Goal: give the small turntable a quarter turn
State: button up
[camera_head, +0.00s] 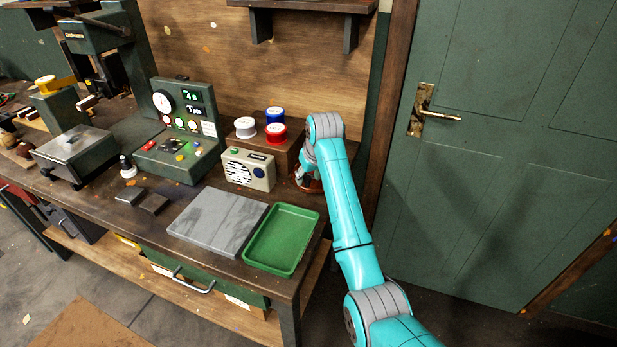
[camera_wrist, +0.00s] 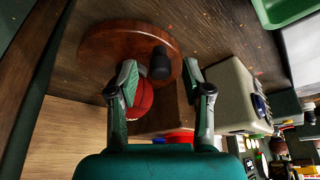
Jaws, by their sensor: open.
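The small turntable (camera_wrist: 105,45) is a round brown wooden disc on the bench in the wrist view. A black upright knob (camera_wrist: 160,62) stands near its edge. A red leather ball (camera_wrist: 141,102) sits on the disc, partly hidden by a finger. My gripper (camera_wrist: 160,68) is open, and the knob shows between its two fingertips with space on both sides; I cannot tell if it is fully between them in depth. In the head view only a sliver of the turntable (camera_head: 311,185) shows behind my arm, at the right end of the bench.
A cream radio (camera_head: 249,169) stands close left of the turntable. A wooden box with white, red and blue spools (camera_head: 275,132) is behind. A green tray (camera_head: 281,238) and a grey slab (camera_head: 216,221) lie in front. A green door (camera_head: 500,150) is at right.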

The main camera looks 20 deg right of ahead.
jog(key=shift+w+f, duration=0.15)
jog(key=shift+f, duration=0.25)
grip_shut()
